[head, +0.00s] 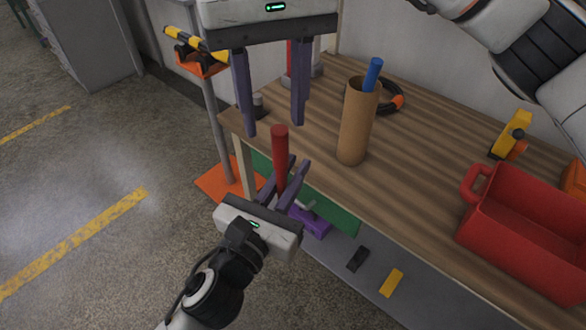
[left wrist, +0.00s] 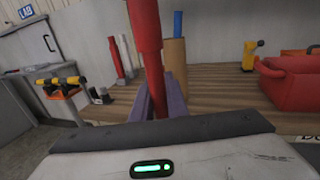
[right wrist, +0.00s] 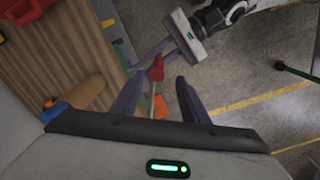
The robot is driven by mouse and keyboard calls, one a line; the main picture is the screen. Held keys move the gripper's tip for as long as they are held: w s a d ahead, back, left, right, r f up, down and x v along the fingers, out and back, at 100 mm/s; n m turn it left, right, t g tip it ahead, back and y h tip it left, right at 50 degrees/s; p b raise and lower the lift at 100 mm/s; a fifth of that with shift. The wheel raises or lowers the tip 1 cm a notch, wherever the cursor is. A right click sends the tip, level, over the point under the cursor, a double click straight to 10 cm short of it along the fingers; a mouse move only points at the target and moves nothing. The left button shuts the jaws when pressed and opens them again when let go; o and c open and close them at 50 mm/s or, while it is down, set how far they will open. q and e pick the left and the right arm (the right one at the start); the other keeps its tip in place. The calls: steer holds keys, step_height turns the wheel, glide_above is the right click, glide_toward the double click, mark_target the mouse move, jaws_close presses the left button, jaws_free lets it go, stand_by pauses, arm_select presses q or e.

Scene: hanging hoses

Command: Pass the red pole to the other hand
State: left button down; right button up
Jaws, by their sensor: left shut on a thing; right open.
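The red pole (head: 280,160) stands roughly upright in my left gripper (head: 284,184), which is shut on its lower part beside the bench's near left corner. It also shows in the left wrist view (left wrist: 148,50), rising from between the fingers. My right gripper (head: 272,125) is open and empty, above and around the line of the pole's top, with its fingers pointing down. In the right wrist view the pole's red top (right wrist: 157,68) shows beyond and between the open fingers (right wrist: 158,98). I cannot tell how far the fingertips are from the pole.
A wooden bench (head: 420,190) holds a cardboard tube (head: 357,125) with a blue pole (head: 373,74) in it, a red bin (head: 520,235), a yellow tool (head: 512,135) and a coiled hose (head: 391,98). An orange stand (head: 208,100) with a yellow-black bar is left of the bench.

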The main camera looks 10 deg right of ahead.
step_height(320, 180, up, 5)
steer(key=shift+r, duration=0.1)
steer(key=w+a+f+m+g+y, duration=0.1)
steer(key=w+a+f+m+y, duration=0.25)
steer(key=m+y, duration=0.3)
steer(key=w+a+f+m+g+y, duration=0.1)
steer(key=w+a+f+m+y, duration=0.1)
steer(key=a+m+y, duration=0.4)
steer(key=w+d+f+m+t+y, duration=0.5)
steer(key=w+d+m+t, duration=0.25)
steer(key=m, duration=0.45)
steer(key=d+f+m+t+h, duration=0.3)
steer(key=d+f+m+t, duration=0.55)
steer(key=m, duration=0.95)
steer(key=s+d+f+m+h, duration=0.3)
steer(key=s+f+m+h, duration=0.2)
steer(key=f+m, duration=0.5)
steer(key=s+d+f+m+h, duration=0.3)
steer(key=s+f+m+h, duration=0.15)
steer(key=f+m, duration=0.5)
steer(key=s+f+m+g+h, duration=0.1)
steer(key=s+f+m+g, duration=0.1)
steer(key=s+f+m, duration=0.3)
steer(key=s+d+f+m+g+h, duration=0.1)
steer(key=s+f+m+g, duration=0.2)
steer(key=s, duration=1)
step_height(320, 180, down, 5)
steer(key=shift+f+m+g+h, duration=0.15)
steer(key=shift+m+g+h, duration=0.15)
steer(key=shift+m, duration=0.8)
